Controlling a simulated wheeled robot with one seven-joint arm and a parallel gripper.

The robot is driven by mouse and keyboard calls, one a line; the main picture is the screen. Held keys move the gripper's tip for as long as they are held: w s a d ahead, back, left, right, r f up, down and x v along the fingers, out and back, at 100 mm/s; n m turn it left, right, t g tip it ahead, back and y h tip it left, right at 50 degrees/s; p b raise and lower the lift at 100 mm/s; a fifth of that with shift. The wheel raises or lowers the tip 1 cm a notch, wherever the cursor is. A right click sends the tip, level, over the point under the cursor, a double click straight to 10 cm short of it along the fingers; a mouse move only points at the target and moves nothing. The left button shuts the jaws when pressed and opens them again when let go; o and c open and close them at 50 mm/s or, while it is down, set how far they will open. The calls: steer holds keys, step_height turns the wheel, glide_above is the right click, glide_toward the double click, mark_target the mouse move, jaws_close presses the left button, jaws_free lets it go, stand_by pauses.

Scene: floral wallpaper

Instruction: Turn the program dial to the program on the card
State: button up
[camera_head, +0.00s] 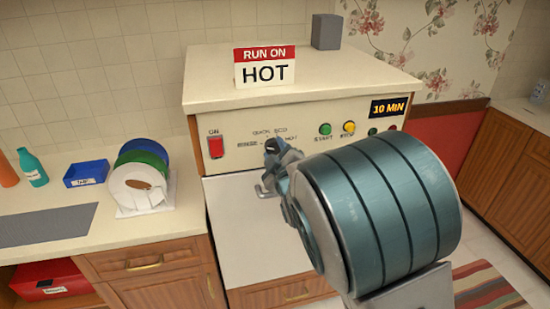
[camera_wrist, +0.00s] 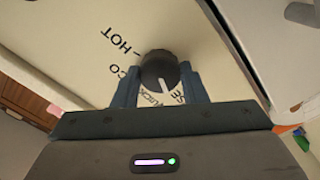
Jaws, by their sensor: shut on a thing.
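The card (camera_head: 265,70) on top of the dishwasher reads "RUN ON HOT". The program dial (camera_wrist: 158,68) is a dark round knob with a white pointer line. Around it are the labels RINSE, QUICK, ECO and HOT, upside down in the wrist view. The pointer lies near QUICK and RINSE, away from HOT; its exact mark is hard to tell. My gripper (camera_wrist: 160,85) is shut on the dial, one finger on each side. In the head view my gripper (camera_head: 277,150) largely covers the dial.
The panel (camera_head: 345,153) also has a red ON switch (camera_head: 216,146), a green button (camera_head: 325,129), a yellow button (camera_head: 349,127) and a "10 MIN" display (camera_head: 391,108). A handle (camera_head: 262,191) is below the dial. Plates in a rack (camera_head: 140,185) stand on the left counter.

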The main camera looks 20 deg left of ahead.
steer(key=m+b, duration=0.1)
steer(key=b, duration=0.2)
steer(key=m+b, duration=0.2)
steer(key=b, duration=0.1)
steer(key=shift+f+m, duration=0.3)
steer(key=shift+f, duration=0.1)
steer(key=m+b, duration=0.4)
steer(key=b, duration=0.3)
steer(key=shift+m, duration=0.3)
steer(key=m+b, duration=0.3)
steer(key=b, duration=0.2)
steer(key=shift+m, duration=0.3)
steer(key=m+b, duration=0.3)
steer(key=b, duration=0.1)
steer(key=shift+m, duration=0.3)
steer(key=m+b, duration=0.2)
steer(key=shift+r+m+b, duration=0.15)
steer(key=shift+m+b, duration=0.15)
steer(key=shift+b, duration=0.1)
steer(key=m+b, duration=0.2)
steer(key=m, duration=0.1)
steer(key=shift+m, duration=0.4)
steer(key=m+b, duration=0.1)
steer(key=m, duration=0.2)
steer(key=shift+r, duration=0.15)
steer(key=shift+m+b, duration=0.6)
steer(key=shift+m, duration=1.2)
steer(key=shift+r, duration=0.1)
